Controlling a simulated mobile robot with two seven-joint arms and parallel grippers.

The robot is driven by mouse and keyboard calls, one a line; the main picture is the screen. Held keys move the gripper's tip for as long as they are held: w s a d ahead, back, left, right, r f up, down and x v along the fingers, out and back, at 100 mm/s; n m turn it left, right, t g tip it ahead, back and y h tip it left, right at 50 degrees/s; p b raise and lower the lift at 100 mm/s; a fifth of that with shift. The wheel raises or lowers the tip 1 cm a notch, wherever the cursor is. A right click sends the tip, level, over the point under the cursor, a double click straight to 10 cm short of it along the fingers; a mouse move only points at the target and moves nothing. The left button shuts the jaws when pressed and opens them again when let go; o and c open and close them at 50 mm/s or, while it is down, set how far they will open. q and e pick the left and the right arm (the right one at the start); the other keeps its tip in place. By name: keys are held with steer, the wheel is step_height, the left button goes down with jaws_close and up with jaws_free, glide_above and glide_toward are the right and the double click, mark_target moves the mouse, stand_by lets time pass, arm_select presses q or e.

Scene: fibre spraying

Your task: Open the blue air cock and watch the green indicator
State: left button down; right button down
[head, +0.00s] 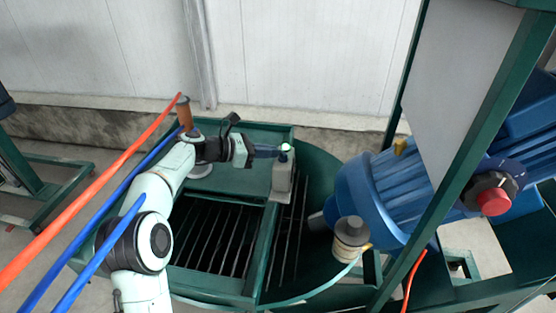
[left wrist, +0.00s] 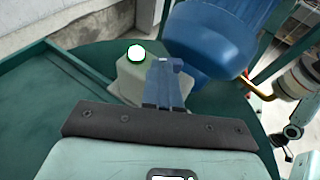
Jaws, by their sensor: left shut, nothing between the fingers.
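A grey box (head: 281,178) stands on the green machine top, and it also shows in the left wrist view (left wrist: 127,80). On it is a round indicator (head: 285,148), whitish with a green rim; in the left wrist view the indicator (left wrist: 136,53) looks bright white inside a green ring. My left gripper (head: 268,152) reaches from the left to the box, its narrow bluish fingers shut with nothing between them. In the left wrist view the left gripper (left wrist: 164,80) overlaps the box's right side. I cannot tell the blue air cock apart from the bluish fingers, nor whether they touch it. My right gripper is not in view.
A large blue motor (head: 385,190) is close to the right of the box. A dark slatted grate (head: 215,235) lies below. A brown cylinder (head: 184,112) stands behind my left arm. Orange and blue hoses cross at left. A green frame post (head: 455,175) and red knob (head: 493,200) are at right.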

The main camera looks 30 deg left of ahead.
arm_select(q)
steer(key=shift+d, duration=0.15)
stand_by(0.3)
steer(key=shift+d, duration=0.75)
steer(key=v, duration=1.4)
steer(key=shift+a, duration=0.35)
steer(key=shift+w, duration=0.1)
